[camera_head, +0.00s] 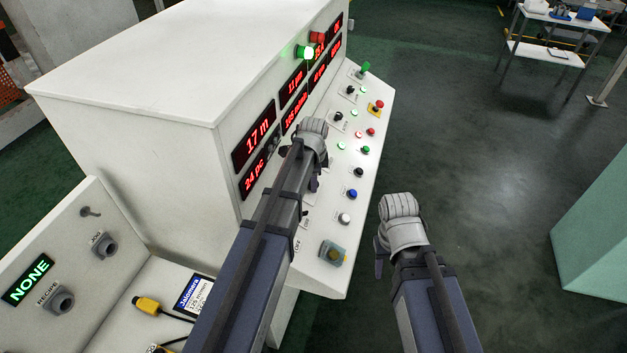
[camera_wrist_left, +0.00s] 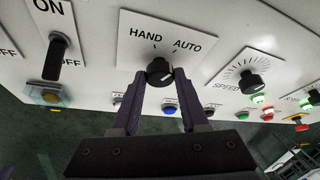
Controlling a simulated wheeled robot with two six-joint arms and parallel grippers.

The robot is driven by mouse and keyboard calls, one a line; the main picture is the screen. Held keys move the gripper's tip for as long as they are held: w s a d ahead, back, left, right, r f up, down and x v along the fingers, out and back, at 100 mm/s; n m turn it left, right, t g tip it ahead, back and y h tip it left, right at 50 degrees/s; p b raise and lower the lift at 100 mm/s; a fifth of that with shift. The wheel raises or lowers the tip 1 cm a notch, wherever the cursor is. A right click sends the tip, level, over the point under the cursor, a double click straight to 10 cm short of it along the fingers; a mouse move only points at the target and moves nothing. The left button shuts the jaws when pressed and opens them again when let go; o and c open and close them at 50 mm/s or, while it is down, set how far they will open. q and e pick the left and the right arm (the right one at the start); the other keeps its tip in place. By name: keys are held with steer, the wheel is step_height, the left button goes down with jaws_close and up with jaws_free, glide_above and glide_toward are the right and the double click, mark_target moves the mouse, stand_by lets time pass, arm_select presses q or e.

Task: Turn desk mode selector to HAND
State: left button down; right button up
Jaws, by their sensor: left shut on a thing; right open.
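The desk mode selector (camera_wrist_left: 159,71) is a small black knob on a white label plate marked HAND at left and AUTO at right, in the left wrist view. My left gripper (camera_wrist_left: 159,82) is shut on this knob, one finger on each side. I cannot tell clearly which mark the knob points to. In the head view my left arm covers the selector, and the wrist lies over the sloping control desk (camera_head: 336,205). My right gripper (camera_head: 384,252) hangs to the right of the desk, away from it, open; its fingertips are mostly hidden.
A black ON/OFF switch (camera_wrist_left: 58,55) is left of the selector, and a SPEED knob (camera_wrist_left: 250,82) is to its right. Lit and coloured buttons line the desk. Red displays (camera_head: 254,136) stand behind.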

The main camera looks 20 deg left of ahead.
arm_select(q)
steer(key=n, duration=0.1)
steer(key=n+t+b, duration=0.1)
steer(key=n, duration=0.1)
steer(key=n+t+y, duration=0.1)
steer(key=n, duration=0.1)
steer(key=shift+s+d+f+b, duration=0.2)
steer(key=shift+s+b, duration=0.1)
steer(key=shift+s, duration=0.05)
steer(key=shift+d+n+t+y+b, duration=0.1)
steer(key=shift+n+t+y+b, duration=0.3)
steer(key=shift+n, duration=0.9)
steer(key=shift+n+t+y+b, duration=0.2)
steer(key=shift+n+y+b, duration=0.4)
steer(key=shift+n, duration=0.7)
steer(key=shift+c, duration=2.1)
jaws_free()
steer(key=shift+r, duration=0.1)
steer(key=p+v, duration=0.7)
steer(key=shift+d+r, duration=0.2)
